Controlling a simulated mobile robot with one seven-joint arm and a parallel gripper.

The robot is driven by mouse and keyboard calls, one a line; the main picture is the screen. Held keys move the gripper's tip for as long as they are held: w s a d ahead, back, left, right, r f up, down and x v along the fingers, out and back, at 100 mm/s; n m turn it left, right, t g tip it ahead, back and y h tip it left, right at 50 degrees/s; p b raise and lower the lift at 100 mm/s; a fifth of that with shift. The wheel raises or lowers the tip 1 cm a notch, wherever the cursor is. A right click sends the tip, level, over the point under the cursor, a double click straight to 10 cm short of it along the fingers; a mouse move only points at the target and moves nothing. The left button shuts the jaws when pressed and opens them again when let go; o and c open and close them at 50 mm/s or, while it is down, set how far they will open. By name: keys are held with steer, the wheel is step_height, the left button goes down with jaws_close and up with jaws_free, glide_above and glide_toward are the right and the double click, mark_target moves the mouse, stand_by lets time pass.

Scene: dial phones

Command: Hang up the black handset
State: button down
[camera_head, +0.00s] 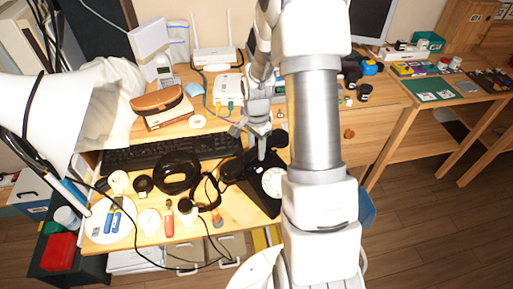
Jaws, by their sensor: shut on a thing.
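A black dial phone (265,199) with a pale round dial stands near the front right of the desk. The black handset (233,169) is at the top of the phone, slanting from lower left to upper right. My gripper (259,143) comes down from above and is shut on the handset near its middle. My arm and gripper hide part of the handset and the phone's right side. I cannot tell whether the handset touches the cradle.
A black keyboard (170,152) lies left of the phone. A white router (213,55) stands at the back.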

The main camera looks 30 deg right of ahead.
steer(key=shift+f, duration=0.3)
steer(key=shift+c, duration=2.1)
jaws_free()
step_height(320, 180, up, 18)
steer(key=p, duration=0.2)
steer(key=shift+f+p, duration=0.25)
steer(key=shift+p, duration=0.15)
